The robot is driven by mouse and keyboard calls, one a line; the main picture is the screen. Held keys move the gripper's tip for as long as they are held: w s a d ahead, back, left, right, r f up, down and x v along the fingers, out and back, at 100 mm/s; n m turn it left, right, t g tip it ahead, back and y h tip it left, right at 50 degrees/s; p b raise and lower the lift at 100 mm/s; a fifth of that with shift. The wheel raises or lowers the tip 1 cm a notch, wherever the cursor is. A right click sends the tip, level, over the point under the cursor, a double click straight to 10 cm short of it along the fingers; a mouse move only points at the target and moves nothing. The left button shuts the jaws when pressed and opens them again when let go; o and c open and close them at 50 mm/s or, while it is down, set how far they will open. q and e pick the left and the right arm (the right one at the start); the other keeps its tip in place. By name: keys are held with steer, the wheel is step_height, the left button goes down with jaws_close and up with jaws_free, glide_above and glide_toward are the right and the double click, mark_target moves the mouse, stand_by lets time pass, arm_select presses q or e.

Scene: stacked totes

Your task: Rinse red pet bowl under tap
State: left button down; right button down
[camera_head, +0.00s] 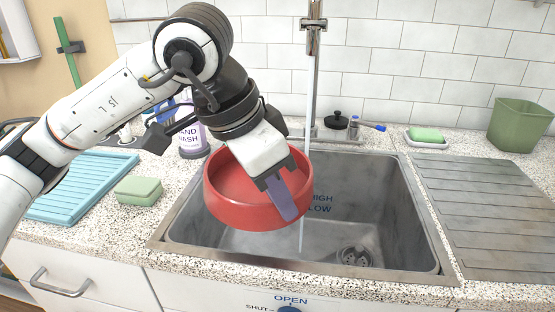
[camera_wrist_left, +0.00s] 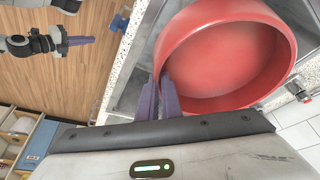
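The red pet bowl (camera_head: 228,204) is held over the left part of the sink (camera_head: 375,185), below the rim of the tap's spout. My left gripper (camera_head: 281,197) is shut on the bowl's wall at its near right side. In the left wrist view the bowl (camera_wrist_left: 225,60) is empty, with the left gripper's fingers (camera_wrist_left: 159,97) close together at its edge. The tap (camera_head: 314,38) is running. Its thin water stream (camera_head: 309,105) comes down by the bowl's right edge and shows again below it. My right gripper (camera_wrist_left: 76,41) is in the left wrist view, away from the bowl; its finger gap is unclear.
A blue drying mat (camera_head: 80,185), a green sponge (camera_head: 138,190) and a hand-wash bottle (camera_head: 192,138) stand left of the sink. A soap dish (camera_head: 427,144), a green bin (camera_head: 520,125) and a ridged drainboard (camera_head: 490,215) are on the right. A pan lid-like item (camera_head: 336,121) is behind.

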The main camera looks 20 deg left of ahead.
arm_select(q)
steer(key=s+r+p, duration=0.1)
steer(key=s+r, duration=0.3)
steer(key=s, duration=0.1)
steer(key=shift+a, duration=0.3)
stand_by(0.5)
